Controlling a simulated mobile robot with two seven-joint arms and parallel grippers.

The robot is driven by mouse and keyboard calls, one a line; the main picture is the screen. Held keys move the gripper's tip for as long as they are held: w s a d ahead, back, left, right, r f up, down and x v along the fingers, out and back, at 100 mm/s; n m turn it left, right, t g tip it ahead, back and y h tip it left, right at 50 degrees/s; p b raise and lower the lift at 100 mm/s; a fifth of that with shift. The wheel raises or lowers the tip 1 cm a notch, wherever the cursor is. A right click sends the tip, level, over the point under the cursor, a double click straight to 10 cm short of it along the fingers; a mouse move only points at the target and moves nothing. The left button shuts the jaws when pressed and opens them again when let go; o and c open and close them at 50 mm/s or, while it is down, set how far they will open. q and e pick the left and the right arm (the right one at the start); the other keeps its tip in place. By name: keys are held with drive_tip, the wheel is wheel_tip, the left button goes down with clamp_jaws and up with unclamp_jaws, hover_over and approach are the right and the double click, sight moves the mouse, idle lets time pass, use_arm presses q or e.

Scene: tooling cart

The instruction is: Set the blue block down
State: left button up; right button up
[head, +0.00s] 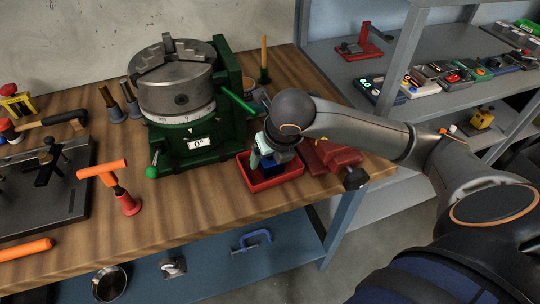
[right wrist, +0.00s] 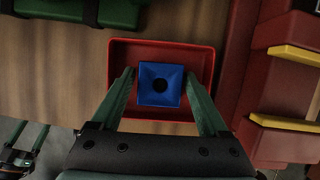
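The blue block (right wrist: 160,72) has a dark round hole in its top face. It sits between the two green fingers of my right gripper (right wrist: 160,80), which are close against its left and right sides. In the right wrist view the block is over or inside the red tray (right wrist: 203,60). In the head view the block (head: 265,168) shows low within the red tray (head: 272,184), partly hidden by my right gripper (head: 264,158). Whether its underside touches the tray floor is hidden. My left gripper is not in the head view.
The green rotary table with its grey chuck (head: 178,88) stands left of the tray. A red vise (head: 328,156) is close on the right. An orange-handled tool (head: 122,190) stands farther left. Bare wooden bench (head: 215,215) lies in front of the tray.

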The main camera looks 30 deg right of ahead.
drive_tip(key=shift+o, duration=0.9)
drive_tip(key=shift+s+r, duration=0.1)
drive_tip(key=shift+r, duration=0.4)
drive_tip(key=p+v, duration=0.1)
drive_tip(key=v, duration=1)
drive_tip(key=shift+p, duration=0.3)
